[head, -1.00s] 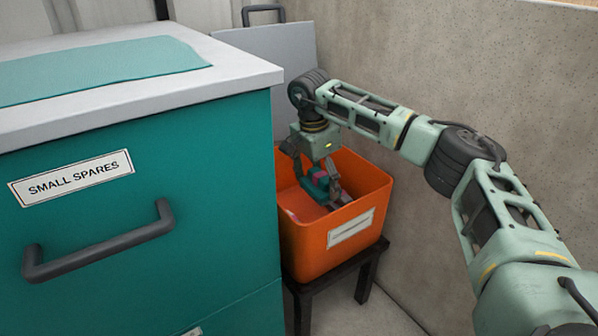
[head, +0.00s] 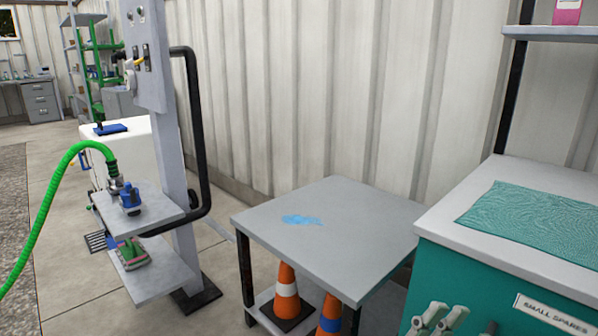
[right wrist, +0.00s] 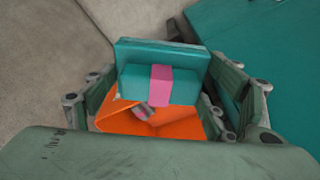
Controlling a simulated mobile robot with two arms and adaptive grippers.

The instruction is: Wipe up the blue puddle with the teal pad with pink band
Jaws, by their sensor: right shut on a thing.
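The blue puddle (head: 302,220) is a small light-blue patch on top of a grey table (head: 355,250) in the head view. The teal pad with the pink band (right wrist: 135,84) is held between the fingers of my right gripper (right wrist: 158,95) in the right wrist view. An orange bin (right wrist: 180,127) shows below the pad.
Orange cones (head: 287,290) stand under the table. A teal cabinet (head: 455,275) with a teal mat (head: 530,218) on top is at the right. At the left, a post with shelves (head: 150,215) carries a blue item and a green one. The tabletop is otherwise clear.

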